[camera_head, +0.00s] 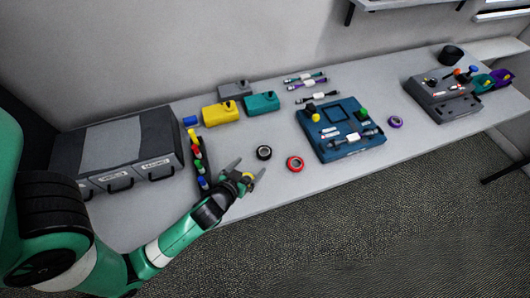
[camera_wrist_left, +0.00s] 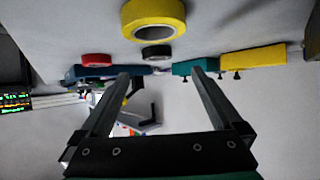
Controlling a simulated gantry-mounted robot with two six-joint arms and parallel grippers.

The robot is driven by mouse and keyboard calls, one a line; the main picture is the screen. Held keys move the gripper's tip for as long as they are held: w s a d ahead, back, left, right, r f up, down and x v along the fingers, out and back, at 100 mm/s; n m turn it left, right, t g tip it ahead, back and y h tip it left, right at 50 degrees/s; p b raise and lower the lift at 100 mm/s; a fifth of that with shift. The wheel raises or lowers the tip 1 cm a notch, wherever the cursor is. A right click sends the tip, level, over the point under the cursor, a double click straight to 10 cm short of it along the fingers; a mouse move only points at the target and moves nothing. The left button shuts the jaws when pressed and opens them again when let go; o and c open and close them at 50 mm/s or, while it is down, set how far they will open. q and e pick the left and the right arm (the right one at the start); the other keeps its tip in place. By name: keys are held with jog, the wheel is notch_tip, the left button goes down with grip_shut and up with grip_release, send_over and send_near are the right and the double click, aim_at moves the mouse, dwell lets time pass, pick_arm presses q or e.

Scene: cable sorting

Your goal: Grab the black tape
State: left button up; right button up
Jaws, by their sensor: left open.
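The black tape (camera_head: 264,153) is a small roll lying on the table, just beyond my left gripper and left of the red tape (camera_head: 295,163). In the left wrist view the black tape (camera_wrist_left: 157,52) shows above the gap between the fingertips, apart from them. My left gripper (camera_head: 252,167) is open, with nothing between its fingers in the left wrist view (camera_wrist_left: 160,74). A yellow tape (camera_wrist_left: 153,18) is large at the top of that view; in the head view the gripper partly hides it. My right gripper is not in view.
A grey drawer unit (camera_head: 110,150) and a row of coloured pieces (camera_head: 197,160) stand to the left. Yellow (camera_head: 222,113) and teal (camera_head: 262,103) boxes stand behind. A blue device (camera_head: 340,130) and a purple tape (camera_head: 395,122) are to the right. The table's front edge is close.

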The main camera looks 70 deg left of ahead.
aim_at(266, 150)
pick_arm(q)
jog(key=x, duration=0.4)
jog(key=shift+w+a+b, duration=0.1)
jog(key=shift+w+b, duration=0.15)
jog(key=shift+b, duration=0.05)
jog(key=b+x, duration=0.1)
jog(key=x, duration=0.4)
jog(key=shift+w+r, duration=0.1)
jog(key=shift+w, duration=0.2)
jog(key=c, duration=1.3)
